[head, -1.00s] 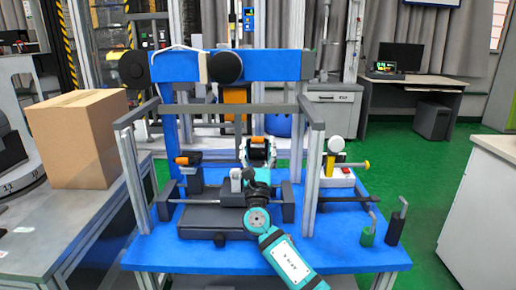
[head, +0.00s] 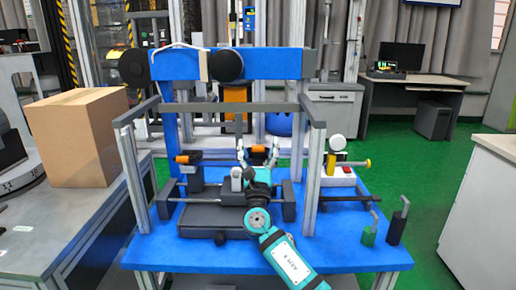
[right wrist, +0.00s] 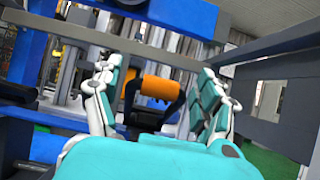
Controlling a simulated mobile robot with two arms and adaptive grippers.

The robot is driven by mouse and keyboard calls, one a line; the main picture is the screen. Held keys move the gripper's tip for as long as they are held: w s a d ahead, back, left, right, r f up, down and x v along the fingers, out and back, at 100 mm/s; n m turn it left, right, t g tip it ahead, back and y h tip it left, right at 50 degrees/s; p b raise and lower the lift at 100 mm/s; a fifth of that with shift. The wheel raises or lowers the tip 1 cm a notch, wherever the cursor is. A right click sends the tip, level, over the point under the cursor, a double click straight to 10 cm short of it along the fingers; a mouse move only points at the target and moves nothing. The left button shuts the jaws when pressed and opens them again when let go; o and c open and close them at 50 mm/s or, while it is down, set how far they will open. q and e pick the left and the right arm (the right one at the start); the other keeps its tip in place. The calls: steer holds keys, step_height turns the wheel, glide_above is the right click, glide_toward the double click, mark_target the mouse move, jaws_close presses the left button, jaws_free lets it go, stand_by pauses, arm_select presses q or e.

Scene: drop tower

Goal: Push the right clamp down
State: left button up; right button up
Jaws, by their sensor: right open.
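The right clamp shows its orange handle (right wrist: 157,88) on a dark bracket in the right wrist view, between my gripper's fingers and beyond the palm. My right gripper (head: 259,150) is open, its fingers spread and pointing up at the clamp over the blue base; it also fills the right wrist view (right wrist: 160,105). I cannot tell whether a finger touches the handle. In the head view the gripper partly hides the right clamp. The left clamp (head: 188,158), with an orange handle, stands to the left on the blue base. My left gripper is not in view.
A grey frame (head: 235,107) with posts and a blue crossbeam (head: 270,64) surround the clamps. A dark grey block (head: 210,215) lies in front. A white switch box (head: 338,175) and two hooked tools (head: 398,222) are to the right.

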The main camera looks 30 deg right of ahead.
steer(key=v, duration=1.2)
